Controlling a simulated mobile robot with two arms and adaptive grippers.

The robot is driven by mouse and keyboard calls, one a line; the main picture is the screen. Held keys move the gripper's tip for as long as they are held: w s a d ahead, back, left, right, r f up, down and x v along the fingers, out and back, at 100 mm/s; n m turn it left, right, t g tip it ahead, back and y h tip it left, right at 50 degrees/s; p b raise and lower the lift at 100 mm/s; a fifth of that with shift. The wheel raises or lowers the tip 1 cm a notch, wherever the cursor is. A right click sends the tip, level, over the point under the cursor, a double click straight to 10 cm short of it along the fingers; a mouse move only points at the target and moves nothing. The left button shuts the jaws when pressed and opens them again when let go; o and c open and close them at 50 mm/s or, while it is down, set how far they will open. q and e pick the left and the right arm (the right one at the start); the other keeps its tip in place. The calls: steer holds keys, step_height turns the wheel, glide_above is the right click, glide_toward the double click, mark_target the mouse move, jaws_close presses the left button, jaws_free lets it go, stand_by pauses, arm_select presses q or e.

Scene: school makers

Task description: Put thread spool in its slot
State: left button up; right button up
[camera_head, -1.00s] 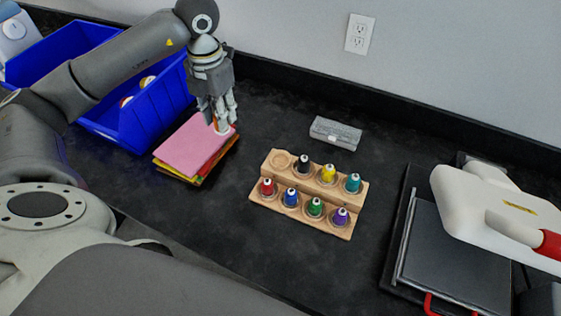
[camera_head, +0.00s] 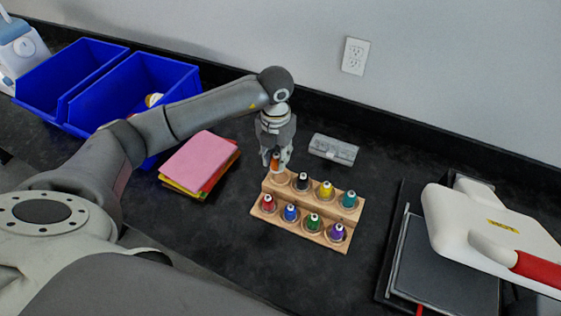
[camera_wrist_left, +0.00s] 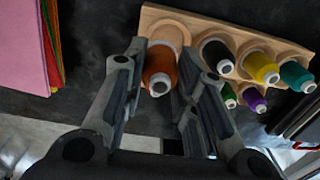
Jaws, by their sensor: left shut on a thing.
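My left gripper (camera_head: 275,160) is shut on an orange thread spool (camera_head: 276,161) above the far left slot of the wooden rack (camera_head: 347,246). In the left wrist view the orange spool (camera_wrist_left: 160,69) is upright between the fingers (camera_wrist_left: 160,85), close to the rack's (camera_wrist_left: 165,14) end. Whether it touches the slot cannot be told. The rack holds black (camera_head: 302,181), yellow (camera_head: 326,191) and teal (camera_head: 349,199) spools in the back row. Red (camera_head: 267,203), blue (camera_head: 291,213), green (camera_head: 312,222) and purple (camera_head: 337,232) spools fill the front row. My right gripper is not in view.
A stack of coloured sheets (camera_head: 198,160) lies left of the rack. Blue bins (camera_head: 165,84) stand at the back left. A grey box (camera_head: 333,149) lies behind the rack. A heat press (camera_head: 490,220) stands at the right. Dark tabletop in front of the rack is clear.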

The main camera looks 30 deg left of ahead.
arm_select(q)
steer(key=shift+w+d+f, duration=0.1)
steer(key=shift+d+f, duration=0.1)
steer(key=shift+f, duration=0.05)
steer(key=f+p, duration=0.2)
steer(key=f, duration=0.1)
steer(key=shift+w+d, duration=0.1)
steer(key=shift+d, duration=0.2)
steer(key=shift+f, duration=0.3)
steer(key=shift+f+b, duration=0.35)
steer(key=shift+f, duration=0.1)
steer(key=o, duration=0.9)
steer(key=shift+r, duration=0.1)
